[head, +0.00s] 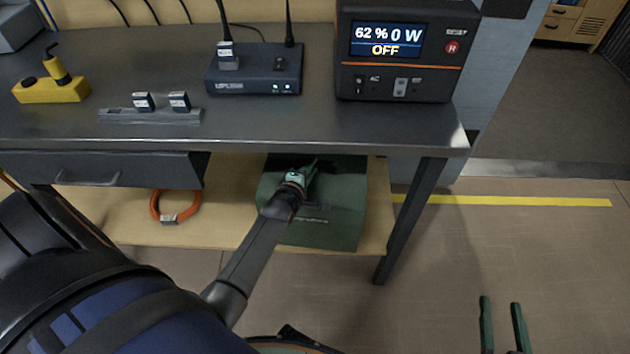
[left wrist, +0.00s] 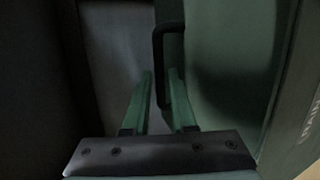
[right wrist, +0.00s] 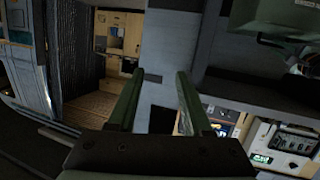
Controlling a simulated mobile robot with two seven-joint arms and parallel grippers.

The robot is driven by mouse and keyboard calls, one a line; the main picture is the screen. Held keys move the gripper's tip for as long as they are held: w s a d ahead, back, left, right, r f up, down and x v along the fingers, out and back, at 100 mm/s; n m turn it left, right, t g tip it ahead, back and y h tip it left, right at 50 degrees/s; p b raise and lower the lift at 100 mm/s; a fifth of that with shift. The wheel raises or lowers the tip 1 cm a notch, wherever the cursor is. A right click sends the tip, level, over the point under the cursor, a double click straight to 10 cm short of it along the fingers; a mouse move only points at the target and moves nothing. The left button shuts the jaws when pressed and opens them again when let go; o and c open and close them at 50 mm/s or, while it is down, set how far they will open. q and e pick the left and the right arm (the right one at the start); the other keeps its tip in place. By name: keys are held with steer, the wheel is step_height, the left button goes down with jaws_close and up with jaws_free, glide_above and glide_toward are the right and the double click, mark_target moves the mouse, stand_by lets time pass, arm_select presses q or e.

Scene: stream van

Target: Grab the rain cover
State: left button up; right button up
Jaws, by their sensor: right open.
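A dark green box-like case (head: 340,205) sits on the lower shelf under the workbench, with faint lettering on its front. In the left wrist view its green side (left wrist: 235,60) carries a label that partly reads "RAIN". The rain cover is not seen as a separate thing. A black handle (left wrist: 158,50) shows beside the case's side. My left gripper (head: 312,170) is at the case's top under the bench edge; its fingers (left wrist: 160,75) are apart, with the handle's bar between them. Contact cannot be told. My right gripper (head: 503,310) is open and empty over the floor at lower right.
The bench top (head: 300,120) overhangs the case. A bench leg (head: 412,220) stands right of it. An orange cable coil (head: 157,208) lies left on the shelf (head: 225,225). A router (head: 253,82) and a power station (head: 400,80) stand on top. Floor at right is clear.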

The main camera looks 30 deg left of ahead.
arm_select(q)
steer(key=shift+b+x, duration=1)
steer(key=shift+w+a+f+b, duration=0.15)
steer(key=shift+w+f+b, duration=0.1)
steer(key=shift+w+b, duration=0.45)
arm_select(e)
step_height(320, 180, up, 20)
steer(key=s+a+n+t+y, duration=0.1)
steer(key=s+n+t+y, duration=0.1)
steer(key=n+t+y, duration=0.3)
steer(key=t+y, duration=0.1)
steer(key=t, duration=0.1)
steer(key=shift+a+t, duration=0.15)
steer(key=shift+t, duration=0.25)
arm_select(q)
steer(key=shift+c, duration=0.2)
jaws_close()
steer(key=shift+r, duration=0.1)
